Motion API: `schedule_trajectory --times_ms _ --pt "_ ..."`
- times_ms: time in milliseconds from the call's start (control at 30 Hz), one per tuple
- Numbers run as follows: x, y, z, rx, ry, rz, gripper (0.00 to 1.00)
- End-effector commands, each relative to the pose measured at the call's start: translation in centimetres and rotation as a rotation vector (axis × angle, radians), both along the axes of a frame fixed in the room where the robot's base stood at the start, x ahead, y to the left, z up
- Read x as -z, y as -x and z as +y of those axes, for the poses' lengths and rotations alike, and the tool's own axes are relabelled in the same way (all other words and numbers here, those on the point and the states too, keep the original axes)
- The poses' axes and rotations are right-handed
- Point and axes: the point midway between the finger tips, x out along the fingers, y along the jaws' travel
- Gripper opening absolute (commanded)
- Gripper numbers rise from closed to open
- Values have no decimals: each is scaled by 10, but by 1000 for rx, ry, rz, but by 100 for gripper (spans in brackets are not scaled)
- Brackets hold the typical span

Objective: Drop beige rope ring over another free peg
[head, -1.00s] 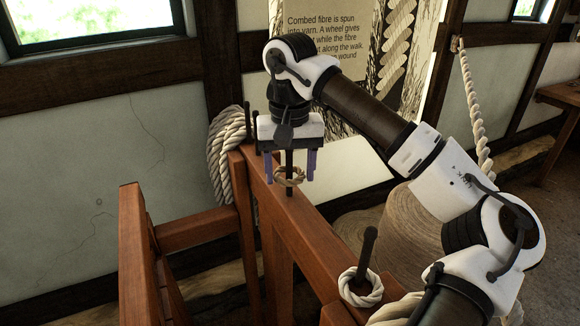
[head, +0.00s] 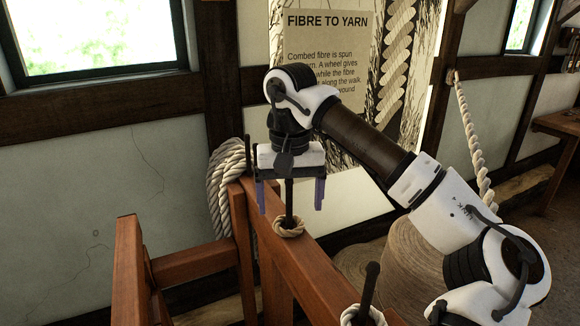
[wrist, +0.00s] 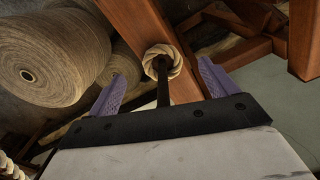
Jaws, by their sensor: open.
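The beige rope ring (head: 289,227) lies around the base of a dark peg (head: 289,192) on the wooden rail. In the wrist view the ring (wrist: 162,61) also encircles the peg (wrist: 163,88), down at the wood. My gripper (head: 289,207) is open above the ring, its purple fingers apart on either side of the peg and touching nothing that I can see. In the wrist view the gripper (wrist: 163,80) is empty.
A second peg (head: 369,285) nearer the front has a white rope ring (head: 350,316) at its base. A thick rope coil (head: 228,185) hangs behind the rail's far end. Large twine spools (wrist: 50,55) stand beside the wooden rail (head: 318,273).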

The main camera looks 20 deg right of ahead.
Motion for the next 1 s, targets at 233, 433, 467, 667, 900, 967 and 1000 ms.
schedule_trajectory --times_ms 233,433,467,667,900,967,1000 --pt "-49 0 0 4 5 -3 85" --pt "-88 0 0 2 3 -3 85" --pt "-92 0 0 3 3 -3 85" --pt "-115 0 0 0 1 -1 85" --pt "-121 0 0 -1 -1 0 85" --pt "-121 0 0 -1 -1 0 85" --pt "-121 0 0 -1 -1 0 85"
